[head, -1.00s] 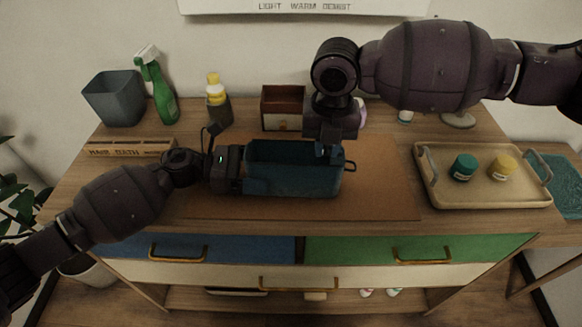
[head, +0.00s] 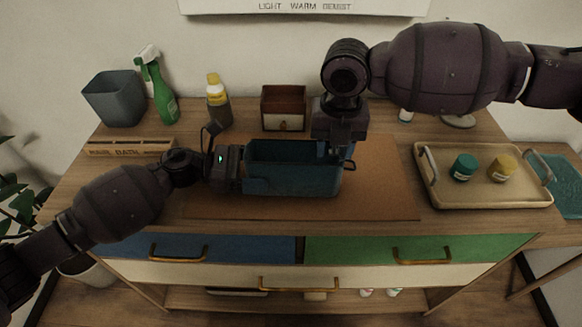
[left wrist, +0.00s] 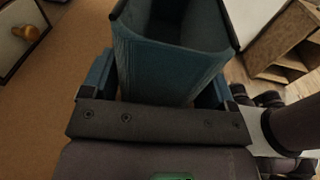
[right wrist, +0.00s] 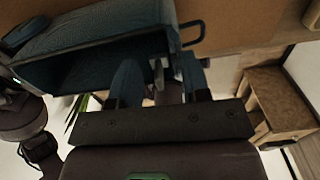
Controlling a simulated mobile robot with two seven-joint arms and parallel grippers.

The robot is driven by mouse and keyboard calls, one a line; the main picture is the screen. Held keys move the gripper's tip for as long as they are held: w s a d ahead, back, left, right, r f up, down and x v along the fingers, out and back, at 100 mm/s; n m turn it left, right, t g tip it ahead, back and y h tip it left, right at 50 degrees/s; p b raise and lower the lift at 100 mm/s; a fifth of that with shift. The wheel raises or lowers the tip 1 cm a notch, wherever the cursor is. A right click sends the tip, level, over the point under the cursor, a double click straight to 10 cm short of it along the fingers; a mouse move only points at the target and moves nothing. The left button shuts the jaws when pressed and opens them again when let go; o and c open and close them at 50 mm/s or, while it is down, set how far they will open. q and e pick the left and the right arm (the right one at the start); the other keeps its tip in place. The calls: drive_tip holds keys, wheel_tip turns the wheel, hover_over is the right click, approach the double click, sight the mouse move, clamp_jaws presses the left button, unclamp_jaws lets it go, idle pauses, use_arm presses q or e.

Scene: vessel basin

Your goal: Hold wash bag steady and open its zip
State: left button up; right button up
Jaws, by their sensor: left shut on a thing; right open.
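The wash bag (head: 292,182) is a dark teal, box-shaped bag on the brown mat. Its top stands open along its length, and I see into the dark inside in the head view and the right wrist view (right wrist: 85,55). A small loop (right wrist: 193,36) sticks out of its right end. My left gripper (left wrist: 155,85) is shut on the bag's left end, one finger on each side. My right gripper (right wrist: 160,80) is open at the top of the right end. A small grey piece, perhaps the zip pull (right wrist: 158,72), shows between its fingers, apparently not gripped.
The brown mat (head: 385,190) is clear around the bag. A small brown box (head: 283,108) stands behind it, and a yellow-capped bottle (head: 217,100) behind left. A tray (head: 485,194) with two jars is at right. Drawers with handles are in front.

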drive_tip(key=shift+r, duration=3.05)
use_arm(q)
drive_tip(key=o, duration=0.7)
drive_tip(key=a, duration=0.8)
drive_tip(key=s+a+r, duration=0.1)
drive_tip(key=a, duration=0.2)
drive_tip(key=shift+a+r, duration=0.1)
drive_tip(key=shift+a, duration=0.3)
